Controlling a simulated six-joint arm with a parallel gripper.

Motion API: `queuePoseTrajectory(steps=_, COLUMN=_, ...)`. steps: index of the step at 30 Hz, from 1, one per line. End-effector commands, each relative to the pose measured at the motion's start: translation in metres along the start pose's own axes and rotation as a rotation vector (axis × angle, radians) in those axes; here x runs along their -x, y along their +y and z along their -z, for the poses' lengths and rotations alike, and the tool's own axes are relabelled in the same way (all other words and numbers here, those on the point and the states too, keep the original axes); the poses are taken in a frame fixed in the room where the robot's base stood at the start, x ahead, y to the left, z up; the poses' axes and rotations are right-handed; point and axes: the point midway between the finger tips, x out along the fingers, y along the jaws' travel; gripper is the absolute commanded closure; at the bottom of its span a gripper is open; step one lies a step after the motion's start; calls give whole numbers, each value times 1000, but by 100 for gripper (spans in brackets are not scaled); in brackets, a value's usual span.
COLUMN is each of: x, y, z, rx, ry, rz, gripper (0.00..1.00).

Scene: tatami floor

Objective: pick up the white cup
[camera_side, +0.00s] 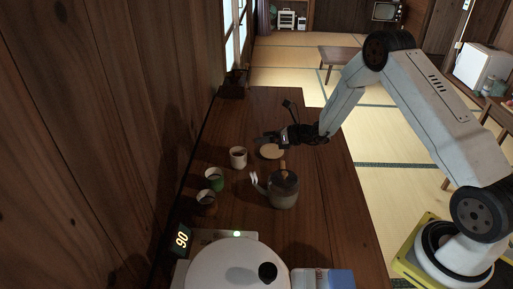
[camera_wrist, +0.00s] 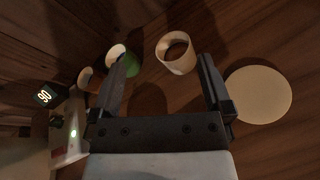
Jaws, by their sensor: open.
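The white cup (camera_side: 238,159) stands upright on the dark wooden table, to the left of the round pale coaster. In the wrist view the white cup (camera_wrist: 180,68) shows its open rim, beyond and between the fingertips, nearer the right one. My gripper (camera_side: 268,138) is above the table, up and to the right of the cup in the side view. In the wrist view my gripper (camera_wrist: 166,62) has its two fingers spread wide with nothing between them. The cup appears apart from both fingers.
A green cup (camera_side: 215,185) and a brown cup (camera_side: 206,208) stand nearer the side camera. A grey teapot (camera_side: 284,195) stands right of them. The coaster (camera_wrist: 258,95) lies flat. A round white appliance (camera_side: 225,265) fills the near end. A wooden wall (camera_side: 130,120) borders the left.

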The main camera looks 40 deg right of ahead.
Motion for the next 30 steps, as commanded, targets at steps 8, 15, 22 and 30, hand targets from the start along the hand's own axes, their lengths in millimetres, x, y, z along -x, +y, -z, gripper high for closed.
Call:
queuePoseTrajectory(steps=8, x=-14, y=10, z=2, rx=153, ry=44, rz=96, gripper=0)
queuePoseTrajectory(steps=15, x=-20, y=11, z=14, rx=214, ry=74, rz=137, gripper=0)
queuePoseTrajectory(steps=22, x=-28, y=2, z=37, rx=214, ry=72, rz=136, gripper=0)
queuePoseTrajectory(steps=30, x=-32, y=-3, z=49, rx=215, ry=70, rz=136, gripper=0)
